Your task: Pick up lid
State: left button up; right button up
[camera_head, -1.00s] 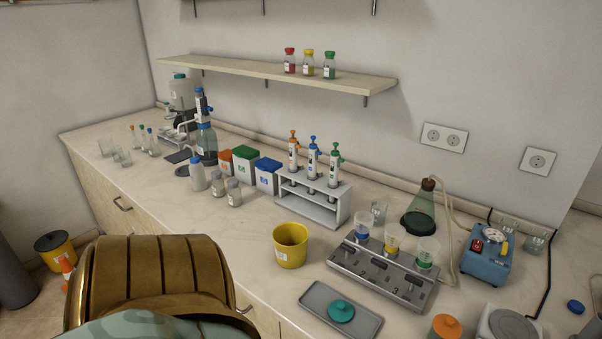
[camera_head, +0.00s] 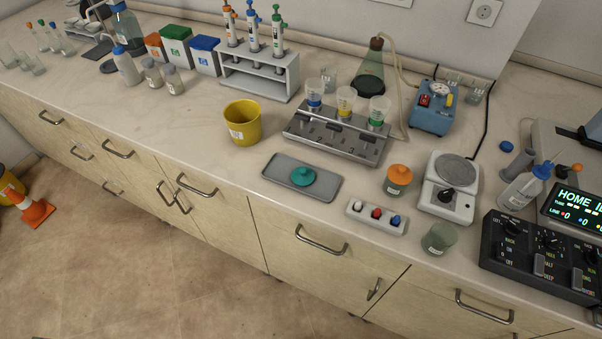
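A round teal lid (camera_head: 303,176) with a small knob lies on a shallow grey tray (camera_head: 276,180) near the front edge of the bench. A small jar with an orange lid (camera_head: 399,173) stands to the right of the tray. A blue cap (camera_head: 506,146) lies farther right on the bench. Neither of my grippers shows in the head view, so their state cannot be seen.
A yellow bucket (camera_head: 242,122) stands left of the tray. Behind it is a metal rack (camera_head: 330,138) with several cups. A switch strip (camera_head: 376,217), a scale (camera_head: 447,186), an empty glass (camera_head: 438,238) and a black control panel (camera_head: 540,256) stand rightward. The bench's left front is clear.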

aim_at(302, 176)
jog(key=k+j+z, duration=0.1)
jog(key=z, duration=1.2)
jog(key=k+j+z, duration=0.4)
jog(key=j, duration=0.3)
jog(key=k+j+z, duration=0.4)
jog(key=j, duration=0.3)
jog(key=k+j+z, duration=0.35)
jog(key=j, duration=0.2)
jog(key=i, duration=0.45)
